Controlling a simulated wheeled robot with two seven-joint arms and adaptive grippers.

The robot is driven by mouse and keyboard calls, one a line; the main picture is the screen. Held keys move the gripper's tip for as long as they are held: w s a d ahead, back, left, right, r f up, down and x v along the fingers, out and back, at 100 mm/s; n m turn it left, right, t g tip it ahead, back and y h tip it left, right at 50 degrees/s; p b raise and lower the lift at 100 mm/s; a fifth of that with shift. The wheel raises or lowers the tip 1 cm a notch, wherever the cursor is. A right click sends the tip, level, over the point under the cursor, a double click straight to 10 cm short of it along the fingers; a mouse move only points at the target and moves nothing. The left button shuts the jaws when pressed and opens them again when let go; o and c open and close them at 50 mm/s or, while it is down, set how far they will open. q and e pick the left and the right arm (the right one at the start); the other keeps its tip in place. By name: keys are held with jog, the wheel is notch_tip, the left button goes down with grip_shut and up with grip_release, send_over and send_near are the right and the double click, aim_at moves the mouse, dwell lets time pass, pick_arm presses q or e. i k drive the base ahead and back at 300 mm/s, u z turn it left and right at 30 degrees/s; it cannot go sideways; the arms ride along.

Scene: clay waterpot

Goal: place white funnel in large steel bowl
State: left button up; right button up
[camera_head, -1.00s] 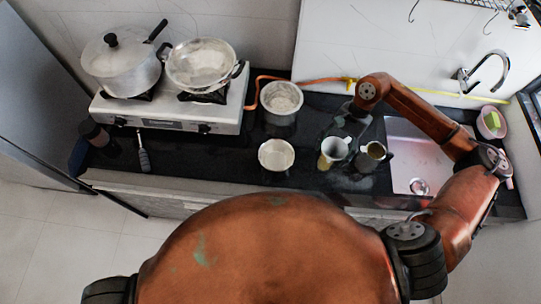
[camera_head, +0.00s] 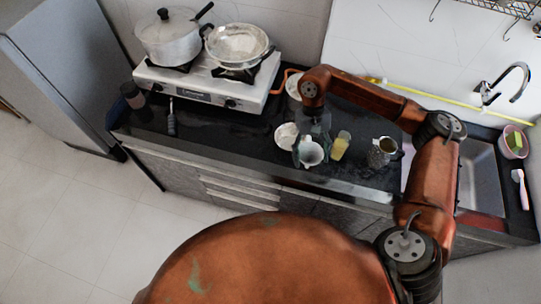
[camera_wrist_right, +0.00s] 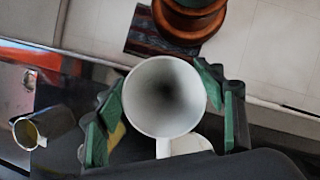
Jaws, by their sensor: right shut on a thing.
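The white funnel (camera_head: 311,154) is in my right gripper (camera_head: 313,138), over the front of the dark counter. In the right wrist view the funnel's round mouth (camera_wrist_right: 166,95) faces the camera, with its handle at the bottom, between the two green-padded fingers of the right gripper (camera_wrist_right: 168,112). A smaller pale bowl (camera_head: 286,135) sits just left of the funnel. My left gripper is not in view.
A yellow cup (camera_head: 341,146) and a steel mug (camera_head: 382,151) stand right of the funnel. The stove (camera_head: 205,84) holds a lidded pot (camera_head: 168,42) and a wide shiny pan (camera_head: 237,45). The sink (camera_head: 478,178) is at right. The counter left of the small bowl is mostly clear.

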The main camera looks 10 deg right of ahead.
aim_at(291, 144)
jog(key=u, duration=0.15)
jog(key=k, duration=0.55)
jog(key=u, duration=1.1)
jog(key=i, duration=1.05)
jog(key=z, duration=0.4)
jog(key=i, duration=0.7)
jog(key=z, duration=1.15)
jog(key=i, duration=0.4)
jog(key=z, duration=0.4)
